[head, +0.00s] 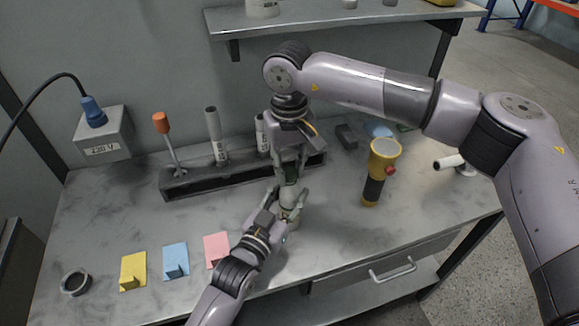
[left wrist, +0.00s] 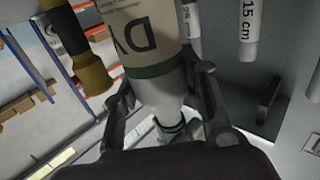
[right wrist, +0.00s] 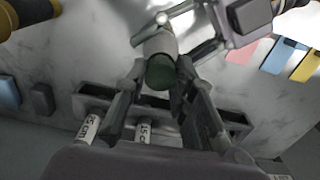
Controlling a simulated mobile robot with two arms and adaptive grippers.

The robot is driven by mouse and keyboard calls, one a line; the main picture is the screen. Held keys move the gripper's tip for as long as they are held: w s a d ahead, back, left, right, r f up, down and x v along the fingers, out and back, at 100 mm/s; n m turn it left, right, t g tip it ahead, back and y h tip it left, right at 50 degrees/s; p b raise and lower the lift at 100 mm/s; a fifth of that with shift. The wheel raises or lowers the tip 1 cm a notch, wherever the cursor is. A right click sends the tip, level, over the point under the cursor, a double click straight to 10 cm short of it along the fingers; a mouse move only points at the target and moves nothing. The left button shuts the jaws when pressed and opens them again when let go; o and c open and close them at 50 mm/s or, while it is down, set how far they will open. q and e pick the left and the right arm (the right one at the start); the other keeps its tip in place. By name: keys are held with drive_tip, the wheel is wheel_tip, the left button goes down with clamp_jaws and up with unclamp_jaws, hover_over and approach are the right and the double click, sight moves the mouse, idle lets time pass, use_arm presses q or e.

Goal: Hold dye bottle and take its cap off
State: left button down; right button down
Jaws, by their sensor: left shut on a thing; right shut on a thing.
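The dye bottle (head: 289,204) is pale and stands roughly upright near the middle of the bench. My left gripper (head: 286,212) is shut around its body from the front. In the left wrist view the bottle (left wrist: 155,42) shows part of its "DY" lettering and a green band, with a finger on each side. My right gripper (head: 291,170) reaches down from above and is shut on the dark green cap (right wrist: 160,71), which is in line with the bottle's body in the right wrist view. The fingers partly hide the bottle and cap in the head view.
A dark rack (head: 190,184) with upright tubes and an orange-handled tool (head: 162,124) stands behind. A yellow flashlight (head: 378,165) stands at right. Yellow (head: 132,271), blue (head: 176,261) and pink (head: 216,249) cards and a dark ring (head: 75,282) lie at front left. A shelf (head: 340,18) hangs above.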

sight(289, 171)
drive_tip(key=shift+r, duration=0.15)
drive_tip(key=shift+r, duration=0.95)
drive_tip(key=shift+r, duration=2)
use_arm(q)
drive_tip(key=c, duration=0.9)
unclamp_jaws()
